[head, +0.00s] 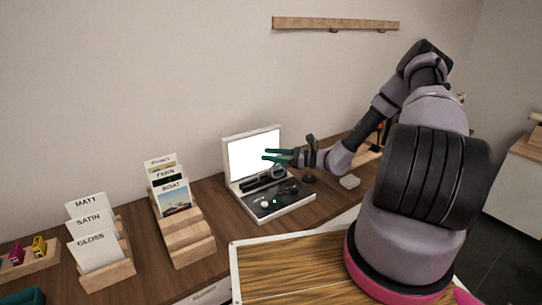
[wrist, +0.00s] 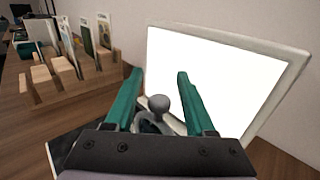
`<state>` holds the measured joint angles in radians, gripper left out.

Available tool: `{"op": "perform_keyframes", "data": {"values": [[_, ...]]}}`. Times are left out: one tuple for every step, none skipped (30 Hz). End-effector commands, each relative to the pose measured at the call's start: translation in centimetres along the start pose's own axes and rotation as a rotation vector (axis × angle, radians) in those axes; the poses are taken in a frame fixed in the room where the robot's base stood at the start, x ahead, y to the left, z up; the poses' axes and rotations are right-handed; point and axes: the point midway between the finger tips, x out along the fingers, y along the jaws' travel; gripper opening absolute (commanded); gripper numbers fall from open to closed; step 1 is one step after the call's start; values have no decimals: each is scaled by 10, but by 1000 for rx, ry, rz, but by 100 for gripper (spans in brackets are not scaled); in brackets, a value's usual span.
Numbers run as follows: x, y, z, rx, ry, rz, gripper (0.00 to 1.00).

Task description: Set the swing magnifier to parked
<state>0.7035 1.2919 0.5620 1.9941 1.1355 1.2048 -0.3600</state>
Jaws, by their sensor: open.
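My gripper (head: 266,155) has two green fingers. They are apart and hang in front of the lit white panel, above a dark tray. In the wrist view, the open fingers (wrist: 159,76) frame a grey round knob (wrist: 158,103) on a short stalk, which shows between and below the tips.
The lit panel (head: 254,154) stands upright behind the dark tray (head: 285,205), which holds small items. Wooden card holders (head: 187,237) stand to the left, with a second set (head: 107,268) further left.

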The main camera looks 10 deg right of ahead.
Motion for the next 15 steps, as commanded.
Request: {"op": "perform_keyframes", "data": {"values": [[1, 0, 0, 0, 0, 0, 55], [1, 0, 0, 0, 0, -1, 55], [1, 0, 0, 0, 0, -1, 55], [1, 0, 0, 0, 0, -1, 55], [1, 0, 0, 0, 0, -1, 55], [1, 0, 0, 0, 0, 0, 55], [1, 0, 0, 0, 1, 0, 55], [0, 0, 0, 0, 1, 0, 43], [0, 0, 0, 0, 1, 0, 28], [0, 0, 0, 0, 1, 0, 16], [0, 0, 0, 0, 1, 0, 5], [0, 0, 0, 0, 1, 0, 0], [0, 0, 0, 0, 1, 0, 0], [0, 0, 0, 0, 1, 0, 0], [0, 0, 0, 0, 1, 0, 0]]}}
